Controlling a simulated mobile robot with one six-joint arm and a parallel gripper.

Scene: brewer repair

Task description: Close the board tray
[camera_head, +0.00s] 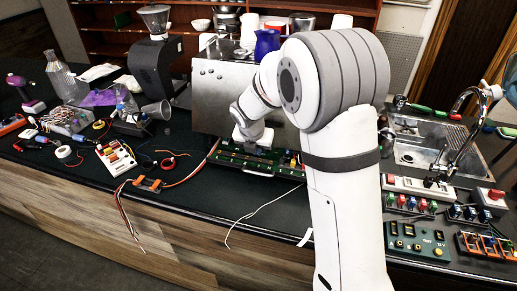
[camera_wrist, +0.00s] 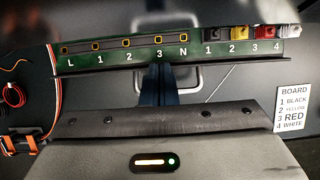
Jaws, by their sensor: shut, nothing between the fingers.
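The board tray (camera_head: 228,158) carries a green board and sticks out at the foot of the steel brewer (camera_head: 222,98). In the wrist view the green board (camera_wrist: 140,62) crosses the upper part, marked L, 1, 2, 3, N and then 1 to 4. Grey or black, yellow, red and white connectors sit above the right-hand numbers. My gripper (camera_wrist: 160,72) is shut and empty, its dark fingers pointing at the middle of the board's near edge. Whether they touch it I cannot tell. In the head view my wrist hides the fingers and part of the tray.
A card (camera_wrist: 293,108) lists the board colours. Orange wires with a connector (camera_head: 147,184) lie left of the tray, and a thin white wire (camera_head: 262,207) lies in front. A sink (camera_head: 425,150) and switch panels (camera_head: 417,240) are at right.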

